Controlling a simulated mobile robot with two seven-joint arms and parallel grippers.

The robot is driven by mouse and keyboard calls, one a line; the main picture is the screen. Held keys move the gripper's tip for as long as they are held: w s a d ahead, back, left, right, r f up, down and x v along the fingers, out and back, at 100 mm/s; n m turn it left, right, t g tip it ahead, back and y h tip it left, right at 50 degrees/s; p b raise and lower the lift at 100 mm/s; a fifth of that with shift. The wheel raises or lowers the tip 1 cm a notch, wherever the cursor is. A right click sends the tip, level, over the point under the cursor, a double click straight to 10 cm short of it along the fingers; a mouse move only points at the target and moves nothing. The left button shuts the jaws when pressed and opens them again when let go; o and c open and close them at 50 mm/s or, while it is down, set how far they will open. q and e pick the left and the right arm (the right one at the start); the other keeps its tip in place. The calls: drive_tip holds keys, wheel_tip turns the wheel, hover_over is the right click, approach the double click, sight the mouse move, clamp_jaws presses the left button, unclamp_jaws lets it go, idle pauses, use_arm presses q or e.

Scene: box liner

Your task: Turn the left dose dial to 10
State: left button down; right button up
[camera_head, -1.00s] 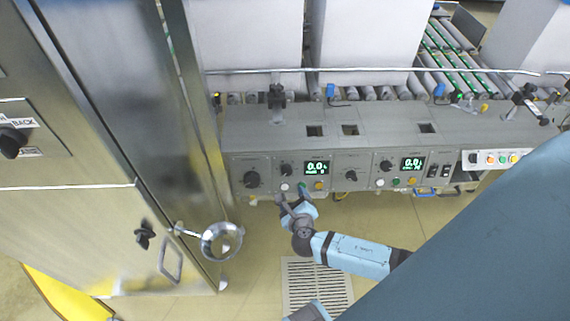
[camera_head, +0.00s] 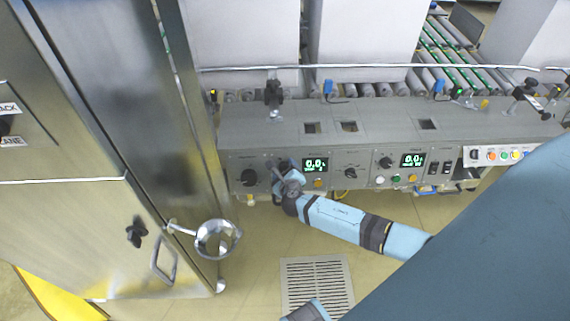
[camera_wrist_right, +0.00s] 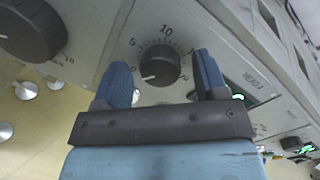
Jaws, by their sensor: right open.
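The left dose dial is a small black knob (camera_wrist_right: 158,66) with a printed scale around it. The 10 is at the top and the 5 at its upper left. Its white pointer line points to the lower left, away from the 10. My right gripper (camera_wrist_right: 162,78) is open, its two blue fingers on either side of the knob. I cannot tell whether they touch it. In the head view my right gripper (camera_head: 281,170) is at the left control panel and mostly hides this knob.
A larger black dial (camera_wrist_right: 30,28) sits left of the knob. A green display (camera_head: 315,165) reading 0.0 is to its right. A steel cabinet (camera_head: 165,150) stands close on the left. A floor grate (camera_head: 317,280) lies below.

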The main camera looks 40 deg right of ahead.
use_arm(q)
drive_tip(key=shift+f, duration=0.2)
use_arm(e)
drive_tip(key=c, duration=0.9)
